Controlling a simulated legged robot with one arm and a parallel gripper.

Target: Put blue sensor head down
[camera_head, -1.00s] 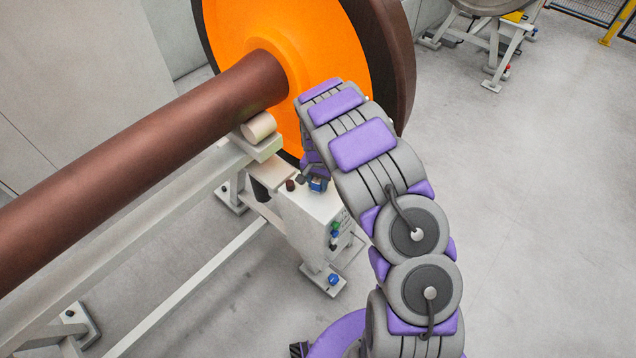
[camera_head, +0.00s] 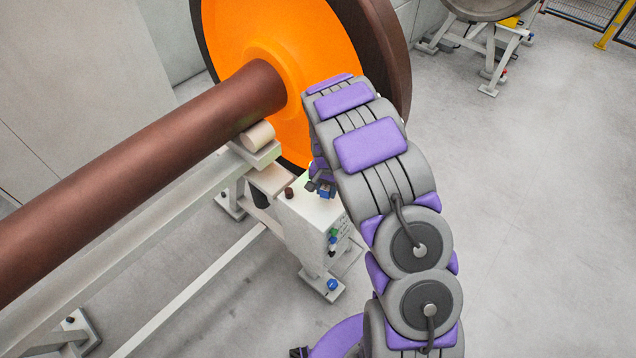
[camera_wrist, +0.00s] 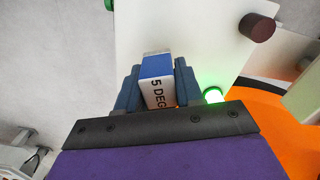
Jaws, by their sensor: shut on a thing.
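The blue sensor head (camera_wrist: 156,68) shows in the wrist view as a small block with a blue top and a white label reading "5 DEG". My gripper (camera_wrist: 157,85) is shut on it, one dark blue finger on each side. In the head view the gripper (camera_head: 322,187) is mostly hidden by my arm, with a bit of blue at its tip, over the white box (camera_head: 308,222) on the gantry. The box's white face (camera_wrist: 195,35) lies beyond the sensor head in the wrist view. I cannot tell whether the two touch.
A dark brown knob (camera_head: 289,193) stands on the box top, left of the gripper. A green light (camera_wrist: 213,95) glows beside the right finger. The brown axle (camera_head: 140,175) and orange wheel (camera_head: 290,45) rise close behind. Open floor (camera_head: 530,220) lies to the right.

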